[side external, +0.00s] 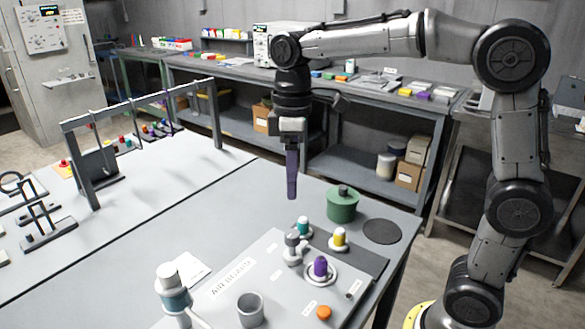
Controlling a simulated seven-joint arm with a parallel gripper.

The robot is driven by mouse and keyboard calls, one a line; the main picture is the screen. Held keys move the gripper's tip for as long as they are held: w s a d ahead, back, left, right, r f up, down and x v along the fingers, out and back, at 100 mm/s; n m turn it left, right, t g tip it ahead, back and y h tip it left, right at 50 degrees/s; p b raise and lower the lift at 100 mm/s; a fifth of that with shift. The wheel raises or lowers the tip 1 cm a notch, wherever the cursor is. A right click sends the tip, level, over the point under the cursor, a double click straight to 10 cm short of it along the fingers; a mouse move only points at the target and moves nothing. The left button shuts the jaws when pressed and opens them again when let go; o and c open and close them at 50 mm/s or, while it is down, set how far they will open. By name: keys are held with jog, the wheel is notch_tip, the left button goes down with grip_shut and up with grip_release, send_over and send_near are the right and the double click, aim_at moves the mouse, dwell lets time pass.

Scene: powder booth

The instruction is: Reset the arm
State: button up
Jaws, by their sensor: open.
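My gripper (291,190) hangs pointing down above the grey work table (150,245), at the middle of the side external view. Its long purple-grey fingers are seen edge-on, and nothing shows between or below them. The gripper is open and apart from everything on the table. My arm reaches in from the right side of the picture, with its upper link running roughly level.
A green lidded pot (342,206) and a dark disc (382,231) are right of the gripper. A labelled panel (262,268) bears small coloured fittings and a grey cup (250,310). A bottle (173,290) stands front left. A metal frame (140,108) rises at left.

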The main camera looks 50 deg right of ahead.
jog(key=shift+r, duration=0.75)
jog(key=s+d+r+m+t, duration=0.1)
jog(key=s+t, duration=0.1)
jog(key=s, duration=0.4)
jog(key=s+d+r+m+t, duration=0.1)
jog(key=s+d+r, duration=0.1)
jog(key=s, duration=0.5)
jog(key=s+f+m+t, duration=0.2)
jog(key=s+f+m, duration=0.3)
jog(key=f, duration=0.3)
jog(key=shift+d+f+t, duration=0.25)
jog(key=shift+f+t, duration=0.1)
jog(key=shift+t, duration=0.05)
jog(key=shift+s, duration=0.1)
